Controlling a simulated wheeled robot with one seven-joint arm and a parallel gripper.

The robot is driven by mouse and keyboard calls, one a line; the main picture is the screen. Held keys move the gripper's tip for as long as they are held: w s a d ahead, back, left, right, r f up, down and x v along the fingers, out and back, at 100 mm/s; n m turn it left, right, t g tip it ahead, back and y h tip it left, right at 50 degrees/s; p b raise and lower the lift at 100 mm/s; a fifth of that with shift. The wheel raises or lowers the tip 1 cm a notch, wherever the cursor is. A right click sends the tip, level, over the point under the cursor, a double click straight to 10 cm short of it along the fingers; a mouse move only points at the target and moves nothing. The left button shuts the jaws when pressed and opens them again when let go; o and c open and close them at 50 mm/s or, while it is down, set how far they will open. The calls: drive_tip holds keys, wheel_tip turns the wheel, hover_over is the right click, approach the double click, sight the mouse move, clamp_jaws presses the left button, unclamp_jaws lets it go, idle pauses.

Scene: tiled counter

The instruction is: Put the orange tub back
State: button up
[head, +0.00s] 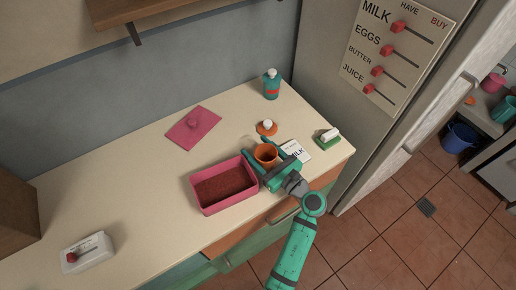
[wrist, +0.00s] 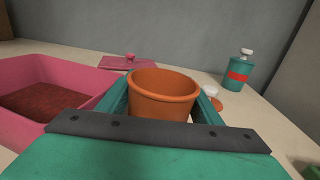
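The orange tub (head: 265,153) is an open, round, tapered pot near the counter's front edge, right of the pink bin. In the wrist view the orange tub (wrist: 162,98) stands upright in the middle, between the two green fingers of my gripper (head: 264,158). The fingers are spread about as wide as the tub's rim, one on each side. I cannot tell whether they press on it. The tub's base is hidden, so I cannot tell if it rests on the counter. An orange lid with a white knob (head: 267,127) lies on the counter just behind the tub.
A pink bin (head: 197,204) with reddish-brown contents stands close left of my gripper. A pink lid (head: 188,133) lies behind it. The counter's left middle is clear.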

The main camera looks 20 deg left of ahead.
sight(273, 165)
drive_tip(key=shift+r, duration=0.15)
drive_tip(key=v, duration=1.1)
drive_tip(key=shift+s+d, duration=0.25)
drive_tip(key=shift+d, duration=0.1)
drive_tip(key=s+d+r+m+t+h, duration=0.1)
drive_tip(key=s+r+m+t+h, duration=0.2)
drive_tip(key=s+m+t, duration=0.65)
drive_tip(key=s+d+r+m+t+h, duration=0.1)
drive_tip(key=s+r+m+t+h, duration=0.35)
drive_tip(key=m, duration=1.05)
drive_tip(key=s+d+f+m+g+h, duration=0.2)
drive_tip(key=s+f+m+g+h, duration=0.2)
drive_tip(key=s+m, duration=0.3)
drive_tip(key=s+d+f+m+g+h, duration=0.2)
drive_tip(key=s+f+m+g+h, duration=0.2)
drive_tip(key=m, duration=1.2)
drive_tip(key=s+f, duration=0.2)
drive_tip(key=s, duration=0.2)
drive_tip(key=shift+d+m, duration=0.35)
